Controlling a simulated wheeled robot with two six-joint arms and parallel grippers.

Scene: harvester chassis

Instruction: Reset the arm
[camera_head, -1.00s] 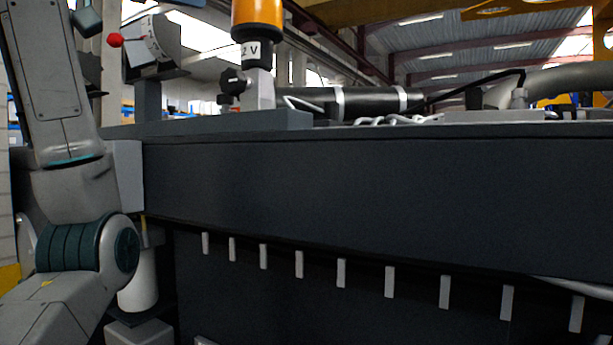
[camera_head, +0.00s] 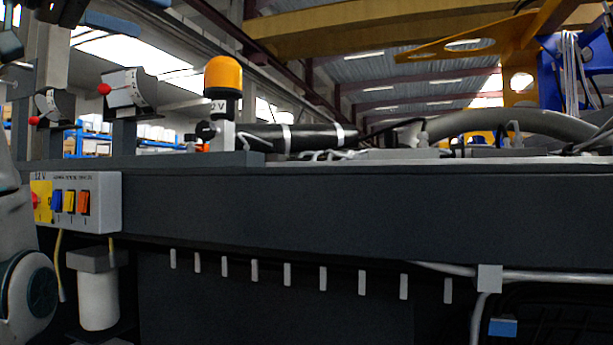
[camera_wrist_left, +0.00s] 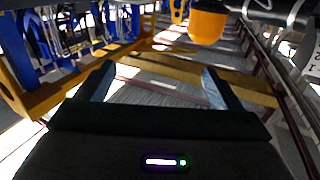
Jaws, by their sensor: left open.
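My left arm (camera_head: 18,245) stands at the left edge of the head view, partly cut off by the frame. My left gripper (camera_head: 132,12) shows at the top left of that view, above two dials. In the left wrist view the same gripper (camera_wrist_left: 158,84) has its two fingers wide apart, with nothing between them. My right gripper is in neither view.
The dark chassis (camera_head: 350,207) spans the head view. A control box (camera_head: 103,203) with coloured switches is on its left. An orange beacon (camera_head: 223,76) stands on top; the wrist view shows it upside down (camera_wrist_left: 208,24). Yellow beams (camera_head: 340,30) lie overhead.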

